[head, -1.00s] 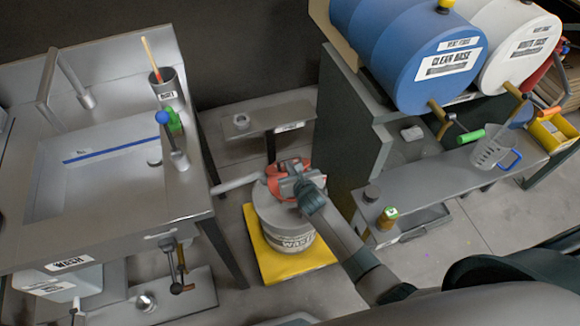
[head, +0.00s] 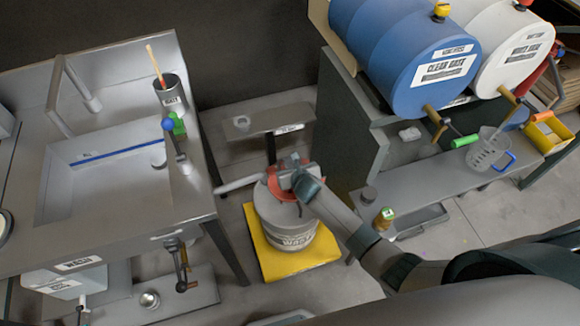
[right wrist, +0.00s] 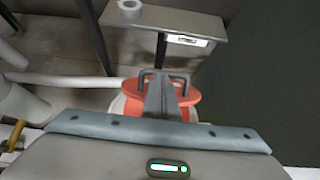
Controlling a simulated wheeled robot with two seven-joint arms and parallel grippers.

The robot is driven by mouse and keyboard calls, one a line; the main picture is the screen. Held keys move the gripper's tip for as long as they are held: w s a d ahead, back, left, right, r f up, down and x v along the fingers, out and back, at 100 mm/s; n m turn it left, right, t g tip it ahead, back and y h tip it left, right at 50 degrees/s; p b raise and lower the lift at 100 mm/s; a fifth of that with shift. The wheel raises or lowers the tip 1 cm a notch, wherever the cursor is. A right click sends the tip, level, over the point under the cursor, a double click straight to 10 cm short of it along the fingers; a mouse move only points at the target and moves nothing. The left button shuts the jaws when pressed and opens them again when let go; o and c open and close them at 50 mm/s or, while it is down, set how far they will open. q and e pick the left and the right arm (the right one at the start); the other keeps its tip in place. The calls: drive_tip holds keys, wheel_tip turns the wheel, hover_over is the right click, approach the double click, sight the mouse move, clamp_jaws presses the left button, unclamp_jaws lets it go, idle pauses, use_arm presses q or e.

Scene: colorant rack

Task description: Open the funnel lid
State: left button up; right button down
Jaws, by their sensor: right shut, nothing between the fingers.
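The waste drum (head: 286,222) is a grey-white drum standing upright on a yellow base. On its top is a red-orange funnel (head: 271,190), which also shows in the right wrist view (right wrist: 190,97). A dark handle (right wrist: 180,80) rises at the funnel's back in the right wrist view. My right gripper (head: 290,176) is over the funnel top, its fingers together and empty, and hides part of the lid. In the right wrist view its fingers (right wrist: 160,98) lie in front of the funnel; I cannot tell whether they touch it. My left gripper is not in view.
The yellow base (head: 262,262) is on the floor between the wash sink (head: 110,185) and the dark cabinet (head: 345,125). A small shelf (head: 262,121) stands behind the drum. A pale pipe (head: 240,184) lies left of the funnel. A bottle (head: 384,219) stands at right.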

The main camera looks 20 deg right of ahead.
drive_tip(key=shift+w+r+p, duration=0.5)
drive_tip(key=shift+r+p, duration=0.05)
drive_tip(key=shift+p, duration=0.1)
drive_tip(key=shift+w+r+p, duration=0.3)
drive_tip(key=shift+w+p, duration=0.3)
drive_tip(key=shift+w, duration=0.1)
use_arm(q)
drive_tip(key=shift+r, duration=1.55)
use_arm(e)
drive_tip(key=w+r, duration=0.1)
drive_tip(key=w, duration=0.6)
drive_tip(key=shift+a+r, duration=0.15)
drive_tip(key=shift+r, duration=0.15)
drive_tip(key=shift+w, duration=0.1)
